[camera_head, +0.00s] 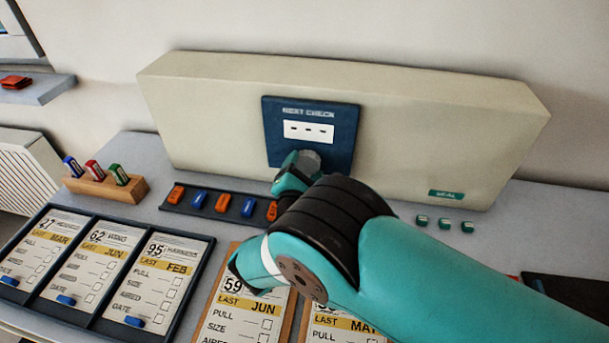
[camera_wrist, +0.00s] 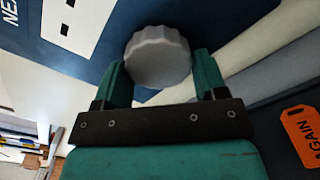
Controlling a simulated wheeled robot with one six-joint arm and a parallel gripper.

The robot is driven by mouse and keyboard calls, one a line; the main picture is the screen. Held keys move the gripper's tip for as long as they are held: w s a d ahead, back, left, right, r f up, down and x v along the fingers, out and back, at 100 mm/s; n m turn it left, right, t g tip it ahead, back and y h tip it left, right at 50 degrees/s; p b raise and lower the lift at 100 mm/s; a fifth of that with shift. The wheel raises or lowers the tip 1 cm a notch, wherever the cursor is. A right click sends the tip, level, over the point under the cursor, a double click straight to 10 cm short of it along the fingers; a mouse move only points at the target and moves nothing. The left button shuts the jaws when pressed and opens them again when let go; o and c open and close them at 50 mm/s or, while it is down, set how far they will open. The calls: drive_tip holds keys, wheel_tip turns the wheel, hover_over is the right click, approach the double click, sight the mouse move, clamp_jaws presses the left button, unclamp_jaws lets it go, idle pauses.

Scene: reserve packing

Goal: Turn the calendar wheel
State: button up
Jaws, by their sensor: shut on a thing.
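The calendar wheel is a grey ridged knob (camera_wrist: 158,57) on the blue "NEXT CHECK" panel (camera_head: 312,112). Above it the panel has a white window (camera_head: 309,131) with small dark marks. In the head view the wheel (camera_head: 309,160) is partly hidden by my gripper (camera_head: 298,172). In the wrist view my gripper (camera_wrist: 158,75) has one green finger on each side of the wheel and is shut on it. The window shows only in part in the wrist view, at the upper left.
A dark tray (camera_head: 232,218) with orange and blue tags lies below the panel. A wooden block (camera_head: 105,187) with stamps stands left. Card trays (camera_head: 92,305) fill the front left. Small green pieces (camera_head: 444,223) lie right, near the "SEAL" label (camera_head: 445,194).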

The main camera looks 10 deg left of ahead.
drive_tip(key=m+b, duration=0.3)
drive_tip(key=shift+a+m, duration=0.15)
drive_tip(key=shift+m, duration=0.25)
drive_tip(key=m+b, duration=0.3)
drive_tip(key=shift+m+b, duration=0.3)
drive_tip(key=shift+b, duration=0.05)
drive_tip(key=m+b, duration=0.4)
drive_tip(key=shift+r+b, duration=0.15)
drive_tip(key=shift+b, duration=0.15)
drive_tip(key=m+b, duration=0.3)
drive_tip(key=shift+r, duration=0.35)
drive_tip(key=o, duration=0.9)
